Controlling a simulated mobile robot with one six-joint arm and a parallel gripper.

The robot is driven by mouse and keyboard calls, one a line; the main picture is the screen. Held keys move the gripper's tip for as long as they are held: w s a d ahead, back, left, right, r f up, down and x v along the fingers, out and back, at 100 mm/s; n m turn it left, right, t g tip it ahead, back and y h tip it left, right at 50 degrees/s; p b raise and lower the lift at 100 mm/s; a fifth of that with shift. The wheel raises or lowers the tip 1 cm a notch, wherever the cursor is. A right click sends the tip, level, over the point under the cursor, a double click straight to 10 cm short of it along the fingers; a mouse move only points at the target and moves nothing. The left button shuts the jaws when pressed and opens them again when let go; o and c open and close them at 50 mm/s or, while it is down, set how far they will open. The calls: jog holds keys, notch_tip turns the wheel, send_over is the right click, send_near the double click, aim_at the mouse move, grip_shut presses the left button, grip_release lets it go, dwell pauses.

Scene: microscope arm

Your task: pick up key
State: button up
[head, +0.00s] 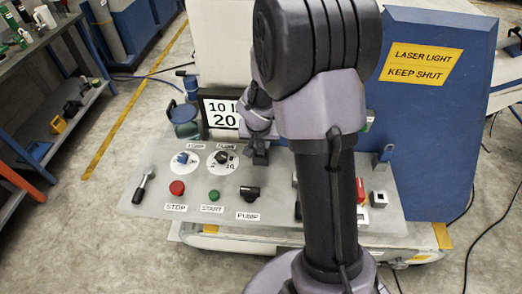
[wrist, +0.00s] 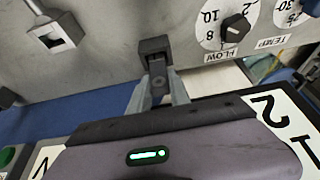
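A small dark piece (wrist: 157,70) with a block-like black top (wrist: 154,46) stands out from the grey panel in the wrist view. It looks like the key at a holder, but its shape is too small to be sure. My gripper (wrist: 158,90) has its two grey fingers on either side of this piece. I cannot tell whether they touch it. In the head view my gripper (head: 260,143) is low over the back edge of the panel, right of the dials, just above a black block (head: 260,157). My arm hides part of the panel.
The grey panel (head: 160,215) carries a red STOP button (head: 177,188), a green START button (head: 214,196), a black PUMP knob (head: 250,193) and two dials. A numbered display (head: 222,113) stands close behind my gripper. A blue housing (head: 430,130) rises at the right.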

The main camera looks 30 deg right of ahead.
grip_shut()
jog(key=shift+r, duration=0.1)
